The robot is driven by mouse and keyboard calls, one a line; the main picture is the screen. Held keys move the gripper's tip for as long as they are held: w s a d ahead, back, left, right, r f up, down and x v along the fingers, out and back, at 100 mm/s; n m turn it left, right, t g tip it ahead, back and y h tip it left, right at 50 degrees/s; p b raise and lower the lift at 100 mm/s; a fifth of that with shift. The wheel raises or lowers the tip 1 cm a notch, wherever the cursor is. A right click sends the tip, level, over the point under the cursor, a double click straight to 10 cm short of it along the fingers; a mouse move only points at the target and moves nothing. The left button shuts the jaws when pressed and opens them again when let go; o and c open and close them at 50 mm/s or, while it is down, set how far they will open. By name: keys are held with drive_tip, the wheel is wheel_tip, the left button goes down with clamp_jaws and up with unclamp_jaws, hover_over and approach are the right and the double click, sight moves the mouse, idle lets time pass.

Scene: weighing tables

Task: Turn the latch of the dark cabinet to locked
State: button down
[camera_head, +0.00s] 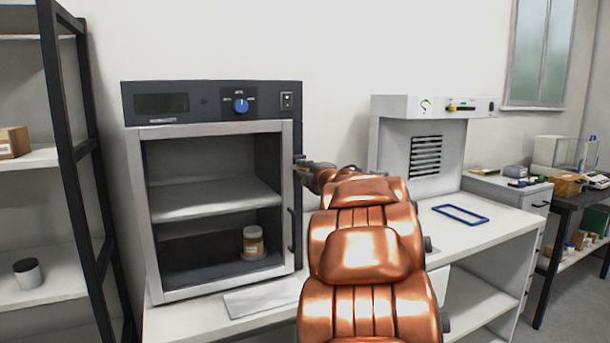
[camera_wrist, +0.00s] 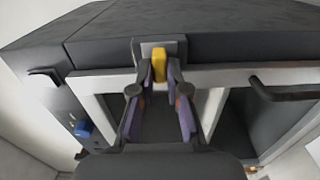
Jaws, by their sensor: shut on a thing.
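The dark cabinet (camera_head: 215,112) stands on the white bench, its glass door (camera_head: 138,215) closed in its frame. Its dark side also shows in the wrist view (camera_wrist: 215,20). A yellow latch (camera_wrist: 158,64) sits on a grey mount (camera_wrist: 148,44) at the door's edge, pointing toward my gripper in the wrist view. My gripper (camera_wrist: 158,80) has its two fingers on either side of the latch and is shut on it. In the head view, my gripper (camera_head: 304,164) is at the cabinet's right edge, above the door handle (camera_head: 291,224). The latch is not clear there.
A jar (camera_head: 253,243) stands inside the cabinet. A blue knob (camera_head: 240,105) is on the front panel. A white hooded unit (camera_head: 390,150) and a blue frame (camera_head: 460,214) are to the right on the bench. A black-framed shelf (camera_head: 70,170) stands at left.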

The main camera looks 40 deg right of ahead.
drive_tip(key=shift+n, duration=0.3)
drive_tip(key=c, duration=1.2)
unclamp_jaws()
drive_tip(key=shift+o, duration=0.2)
drive_tip(key=v, duration=1.2)
